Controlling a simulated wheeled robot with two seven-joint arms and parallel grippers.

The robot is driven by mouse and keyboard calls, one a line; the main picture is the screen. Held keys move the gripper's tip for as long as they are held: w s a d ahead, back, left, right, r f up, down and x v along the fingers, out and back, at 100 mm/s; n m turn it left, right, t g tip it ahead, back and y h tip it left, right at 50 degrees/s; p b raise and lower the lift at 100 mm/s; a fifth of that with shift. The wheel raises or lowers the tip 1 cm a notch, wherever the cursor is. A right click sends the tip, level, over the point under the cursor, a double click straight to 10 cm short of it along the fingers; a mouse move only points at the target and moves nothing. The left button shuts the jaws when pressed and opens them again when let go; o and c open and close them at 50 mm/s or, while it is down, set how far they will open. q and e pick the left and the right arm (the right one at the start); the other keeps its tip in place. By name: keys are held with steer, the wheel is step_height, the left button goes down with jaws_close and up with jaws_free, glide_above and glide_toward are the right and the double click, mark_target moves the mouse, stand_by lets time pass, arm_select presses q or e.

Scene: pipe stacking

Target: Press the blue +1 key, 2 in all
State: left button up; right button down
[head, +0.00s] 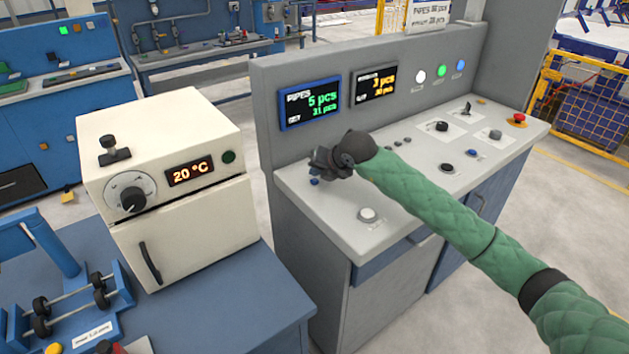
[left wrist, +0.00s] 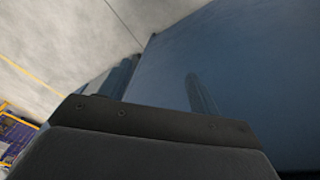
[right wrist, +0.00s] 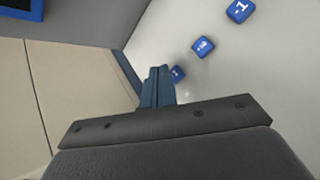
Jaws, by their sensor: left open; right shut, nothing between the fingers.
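The console top carries a row of small blue keys. In the right wrist view one reads -1 (right wrist: 240,10), one seems to read +10 (right wrist: 203,46), and a third blue key (right wrist: 178,74) is partly hidden behind my fingertips, its label not clear. In the head view one blue key (head: 314,182) shows just below my right gripper (head: 322,162). My right gripper, also in the right wrist view (right wrist: 157,75), is shut and empty, over the console's left end; contact cannot be told. My left gripper (left wrist: 155,85) is open and empty, seen only in the left wrist view.
The left display (head: 310,102) reads PIPES 5 pcs; the right display (head: 374,84) shows 3 pcs. A white button (head: 368,215) sits near the console's front edge. A cream oven (head: 175,180) reading 20 °C stands left, with a floor gap between. A red button (head: 519,119) is far right.

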stand_by(0.5)
steer(key=shift+f+b, duration=0.4)
steer(key=shift+b, duration=0.15)
steer(key=shift+f+b, duration=0.4)
stand_by(0.6)
stand_by(0.4)
steer(key=shift+r, duration=0.85)
step_height(320, 180, up, 5)
steer(key=shift+p, duration=0.65)
